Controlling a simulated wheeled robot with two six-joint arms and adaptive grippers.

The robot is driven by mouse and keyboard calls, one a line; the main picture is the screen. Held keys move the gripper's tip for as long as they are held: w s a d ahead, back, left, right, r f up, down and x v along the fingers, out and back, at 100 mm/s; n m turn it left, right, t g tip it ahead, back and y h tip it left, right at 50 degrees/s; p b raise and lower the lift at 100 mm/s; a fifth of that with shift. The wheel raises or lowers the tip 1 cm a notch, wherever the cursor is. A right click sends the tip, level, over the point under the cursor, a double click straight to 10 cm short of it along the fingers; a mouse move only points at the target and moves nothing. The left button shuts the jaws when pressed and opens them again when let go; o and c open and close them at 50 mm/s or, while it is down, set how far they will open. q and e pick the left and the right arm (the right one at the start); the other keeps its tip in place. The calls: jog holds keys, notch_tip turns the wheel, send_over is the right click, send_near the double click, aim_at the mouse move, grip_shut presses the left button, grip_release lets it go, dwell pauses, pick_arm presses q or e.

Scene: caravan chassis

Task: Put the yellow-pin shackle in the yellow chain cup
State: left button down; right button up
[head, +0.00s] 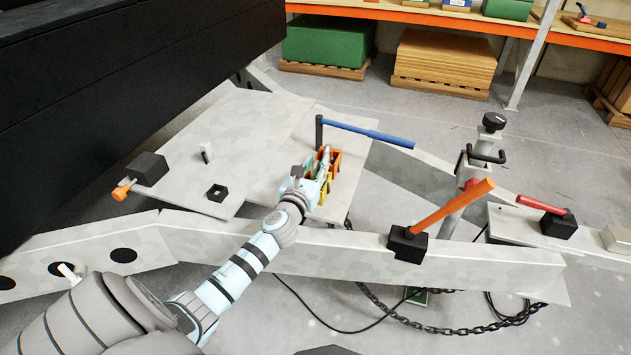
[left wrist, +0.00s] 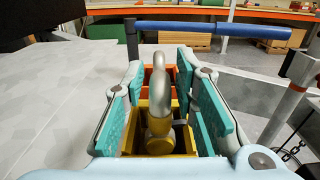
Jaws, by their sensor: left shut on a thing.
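My left gripper (head: 320,172) is over the small cups on the pale chassis plate. In the left wrist view its teal-padded fingers (left wrist: 162,98) stand on either side of a shackle (left wrist: 160,88), with a grey metal bow on top and a yellow part low down. The gripper is shut on this shackle. The yellow chain cup (left wrist: 129,138) shows around and below the shackle; it also shows in the head view (head: 327,190). I cannot tell whether the shackle touches the cup's floor. My right gripper is not in view.
An orange cup (head: 336,158) stands just behind the yellow one.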

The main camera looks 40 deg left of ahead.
pick_arm(q)
jog(key=shift+s+f, duration=0.1)
jog(key=shift+f, duration=0.8)
jog(key=shift+r, duration=0.25)
jog(key=shift+f, duration=0.25)
jog(key=c, duration=1.3)
grip_release()
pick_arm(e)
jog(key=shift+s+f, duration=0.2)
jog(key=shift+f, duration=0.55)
pick_arm(q)
jog(key=shift+r, duration=0.3)
jog(key=p+v, duration=0.1)
jog(key=v, duration=1.1)
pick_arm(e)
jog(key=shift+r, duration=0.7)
